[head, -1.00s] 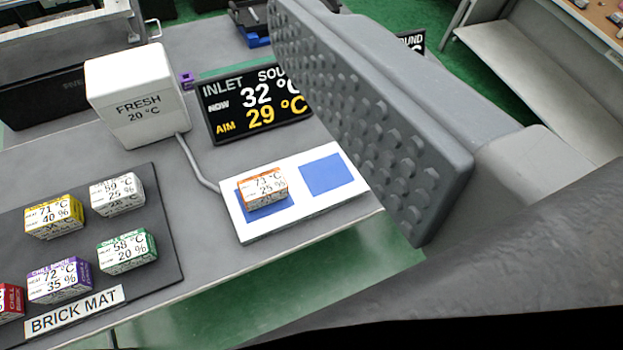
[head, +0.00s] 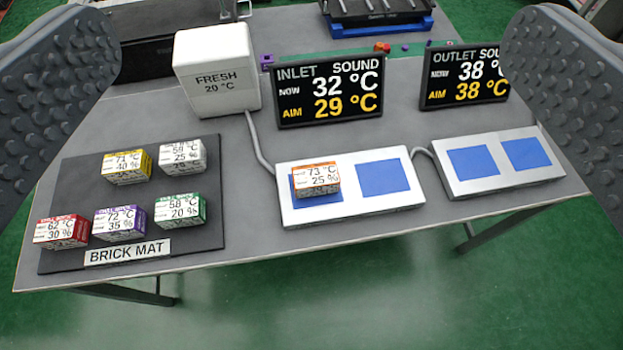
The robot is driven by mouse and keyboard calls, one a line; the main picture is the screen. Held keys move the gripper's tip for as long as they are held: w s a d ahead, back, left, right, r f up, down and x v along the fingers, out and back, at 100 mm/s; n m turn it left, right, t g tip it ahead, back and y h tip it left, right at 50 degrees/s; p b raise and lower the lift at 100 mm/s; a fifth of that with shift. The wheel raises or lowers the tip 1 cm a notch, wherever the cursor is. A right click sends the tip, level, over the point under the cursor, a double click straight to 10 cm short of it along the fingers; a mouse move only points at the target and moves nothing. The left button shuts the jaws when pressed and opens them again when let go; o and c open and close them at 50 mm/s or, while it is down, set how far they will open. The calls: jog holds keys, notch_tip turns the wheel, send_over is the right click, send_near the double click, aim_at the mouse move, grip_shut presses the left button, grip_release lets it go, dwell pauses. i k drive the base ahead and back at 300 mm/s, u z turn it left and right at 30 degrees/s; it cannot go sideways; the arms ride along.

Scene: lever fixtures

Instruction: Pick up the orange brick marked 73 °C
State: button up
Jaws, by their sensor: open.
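The orange brick (head: 316,180) is labelled 73 °C and 25 %. It sits on the left blue square of the white inlet plate (head: 350,216), near the table's front edge. My gripper (head: 308,95) is open and empty, with one grey studded finger at the left edge of the view and the other at the right edge. The fingers are nearer to the camera than the brick and do not touch it. The right blue square (head: 384,178) of the plate is bare.
The dark brick mat (head: 75,180) at left holds several labelled bricks. The white FRESH box (head: 215,68) stands behind, joined to the inlet plate by a grey tube. The inlet sign (head: 328,90) and outlet sign (head: 465,76) stand behind the plates. The outlet plate (head: 500,185) is empty.

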aim_at(322, 178)
jog(key=z, duration=2.05)
jog(key=k, duration=0.9)
jog(key=u, duration=2.25)
jog(key=i, duration=1)
